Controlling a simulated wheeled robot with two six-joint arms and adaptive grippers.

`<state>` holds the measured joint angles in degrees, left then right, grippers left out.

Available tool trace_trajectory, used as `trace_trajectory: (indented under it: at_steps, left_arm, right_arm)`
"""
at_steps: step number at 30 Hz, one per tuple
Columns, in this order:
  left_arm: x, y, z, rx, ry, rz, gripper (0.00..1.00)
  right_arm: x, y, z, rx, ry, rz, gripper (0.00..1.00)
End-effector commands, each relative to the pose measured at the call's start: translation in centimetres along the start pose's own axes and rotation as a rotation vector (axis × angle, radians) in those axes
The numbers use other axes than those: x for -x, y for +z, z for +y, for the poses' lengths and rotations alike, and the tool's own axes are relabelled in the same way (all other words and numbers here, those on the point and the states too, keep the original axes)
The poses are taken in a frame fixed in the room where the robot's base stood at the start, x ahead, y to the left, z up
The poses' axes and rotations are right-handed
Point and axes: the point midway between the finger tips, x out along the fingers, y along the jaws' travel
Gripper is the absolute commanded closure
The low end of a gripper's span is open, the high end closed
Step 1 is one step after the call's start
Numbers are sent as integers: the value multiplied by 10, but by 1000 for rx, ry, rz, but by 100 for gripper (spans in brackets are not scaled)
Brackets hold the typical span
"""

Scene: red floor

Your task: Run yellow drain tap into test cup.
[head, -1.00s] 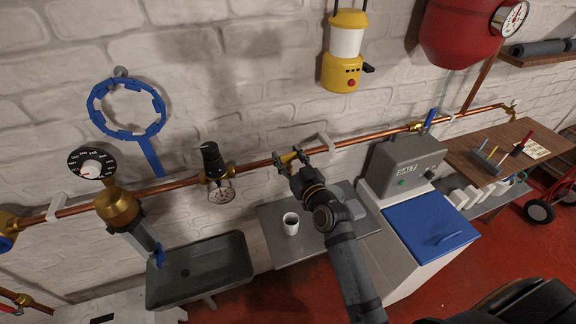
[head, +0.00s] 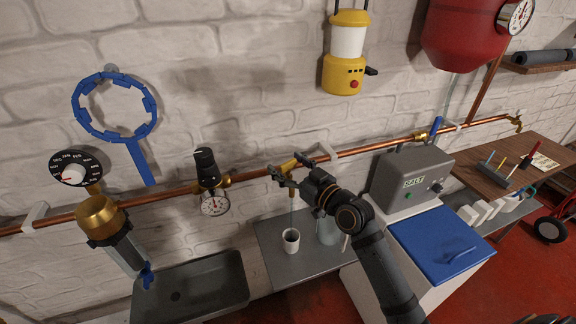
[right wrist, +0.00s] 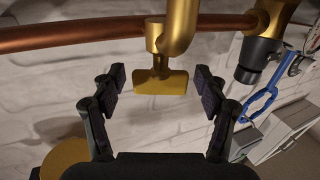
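The yellow drain tap (head: 289,166) hangs from the copper pipe in the middle of the head view. A thin pale line, looking like a water stream, runs from its spout down to the white test cup (head: 291,241) on the grey shelf (head: 271,226). My right gripper (head: 288,178) is open at the tap, coming from the right. In the right wrist view, the flat yellow tap handle (right wrist: 160,82) sits between the spread fingers, with gaps on both sides. The cup's contents are too small to tell. My left gripper is not in view.
A grey basin (head: 190,287) is left of the shelf. A clear vessel (head: 327,231) stands right of the cup, partly behind my arm. The grey salt unit (head: 408,180) and blue-lidded box (head: 440,244) are to the right. A gauge (head: 214,205) hangs left of the tap.

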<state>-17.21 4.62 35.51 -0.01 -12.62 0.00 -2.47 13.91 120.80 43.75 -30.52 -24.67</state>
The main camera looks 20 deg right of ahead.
Motion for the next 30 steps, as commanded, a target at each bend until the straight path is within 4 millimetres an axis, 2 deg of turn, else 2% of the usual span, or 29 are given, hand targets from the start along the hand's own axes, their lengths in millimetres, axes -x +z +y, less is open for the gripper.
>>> trace_trajectory:
  at_steps: [8, 11, 18, 21, 24, 30]
  left_arm:
    - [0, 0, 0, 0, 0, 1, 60]
    - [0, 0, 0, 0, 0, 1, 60]
    - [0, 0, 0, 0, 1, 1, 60]
    - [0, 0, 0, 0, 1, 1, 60]
    - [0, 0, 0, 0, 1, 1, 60]
    - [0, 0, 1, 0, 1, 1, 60]
  right_arm:
    - [0, -6, 0, 4, 0, 3, 26]
    - [0, -23, 0, 6, -1, 6, 26]
    - [0, -76, 0, 4, 0, 6, 26]
    - [0, -91, 0, 4, 0, 4, 26]
    - [0, -98, 0, 2, 1, 2, 26]
    - [0, -100, 0, 0, 1, 0, 26]
